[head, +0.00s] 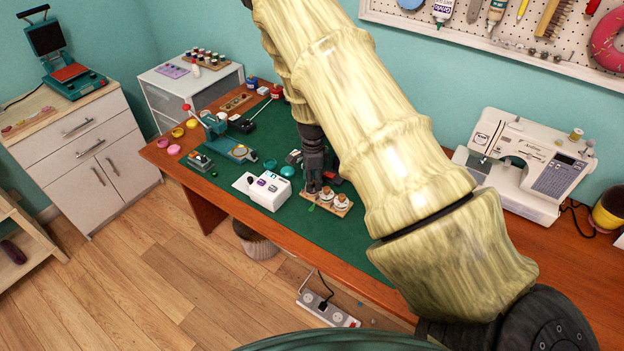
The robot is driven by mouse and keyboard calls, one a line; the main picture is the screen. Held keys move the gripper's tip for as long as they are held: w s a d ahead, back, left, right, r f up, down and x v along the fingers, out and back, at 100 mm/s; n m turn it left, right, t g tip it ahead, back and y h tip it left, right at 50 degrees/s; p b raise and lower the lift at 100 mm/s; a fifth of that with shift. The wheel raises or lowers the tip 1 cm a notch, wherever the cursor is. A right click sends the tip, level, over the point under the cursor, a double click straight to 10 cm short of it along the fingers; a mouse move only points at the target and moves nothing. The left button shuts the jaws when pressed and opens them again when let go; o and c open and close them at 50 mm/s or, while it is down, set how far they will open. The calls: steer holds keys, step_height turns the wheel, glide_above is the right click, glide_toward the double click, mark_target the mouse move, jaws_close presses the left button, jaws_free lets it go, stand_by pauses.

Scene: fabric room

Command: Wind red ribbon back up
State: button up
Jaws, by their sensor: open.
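My gripper (313,186) points down over the green mat (222,186) on the wooden table, and I take it as open. It is beside a small wooden board (340,211) that carries white round pieces (326,191), perhaps spools. A small red thing (332,179) lies just behind the gripper, partly hidden by it. I cannot tell whether it is the red ribbon. No loose length of ribbon can be made out at this size. My arm hides the right part of the mat.
A white box-shaped device (264,192) stands left of my gripper, close by. A teal press-like tool (213,123) and several small pots are farther left. A sewing machine (525,160) stands on the right. A pegboard (480,24) hangs behind.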

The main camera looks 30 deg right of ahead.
step_height(320, 180, up, 12)
stand_by(0.6)
stand_by(0.4)
